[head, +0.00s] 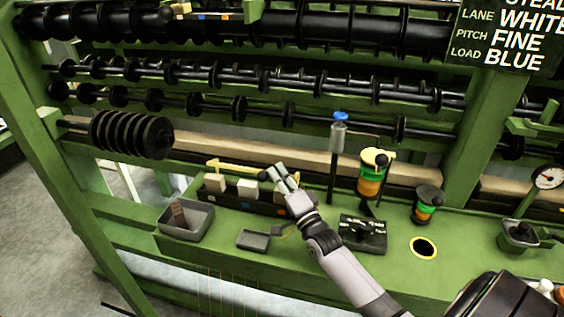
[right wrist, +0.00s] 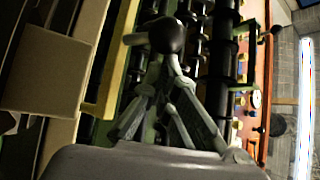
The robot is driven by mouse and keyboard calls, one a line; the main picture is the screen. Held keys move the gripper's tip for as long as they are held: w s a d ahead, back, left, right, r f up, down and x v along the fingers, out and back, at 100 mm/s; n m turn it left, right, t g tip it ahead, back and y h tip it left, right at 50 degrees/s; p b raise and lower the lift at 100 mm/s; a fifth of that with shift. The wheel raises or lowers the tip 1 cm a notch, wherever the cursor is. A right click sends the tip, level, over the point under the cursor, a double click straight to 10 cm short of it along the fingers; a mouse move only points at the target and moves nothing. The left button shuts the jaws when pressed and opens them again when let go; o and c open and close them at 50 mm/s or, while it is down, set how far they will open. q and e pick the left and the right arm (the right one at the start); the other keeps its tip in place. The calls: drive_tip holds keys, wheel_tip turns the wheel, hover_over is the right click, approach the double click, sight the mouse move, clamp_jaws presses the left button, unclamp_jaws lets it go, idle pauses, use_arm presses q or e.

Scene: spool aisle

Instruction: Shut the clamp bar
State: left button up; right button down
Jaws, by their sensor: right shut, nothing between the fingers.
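The clamp bar (head: 236,168) is a yellow bar with a black ball knob at its right end. It runs along the back of a dark block holder (head: 215,196), above the pale blocks in it, and I cannot tell its exact height over them. In the right wrist view the yellow bar (right wrist: 111,75) stands at the left and the black knob (right wrist: 167,36) is just beyond the fingers. My right gripper (head: 286,175) is shut and empty just right of the knob; contact cannot be told. Its fingertips show in the wrist view (right wrist: 172,66). My left gripper is not in view.
A grey bin (head: 187,232) and a small tray (head: 254,240) are on the green bench left of my right arm. A black switch box (head: 363,235), a post with a blue top (head: 337,135) and a spool (head: 373,177) stand to the right. Black roller bars cross behind.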

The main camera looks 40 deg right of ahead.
drive_tip(key=shift+s+a+f, duration=0.55)
drive_tip(key=shift+a+f, duration=0.1)
drive_tip(key=shift+f, duration=0.15)
drive_tip(key=shift+s+a+f, duration=0.5)
drive_tip(key=shift+a+f, duration=0.15)
drive_tip(key=shift+f, duration=0.15)
drive_tip(key=v, duration=1.2)
drive_tip(key=shift+s, duration=0.1)
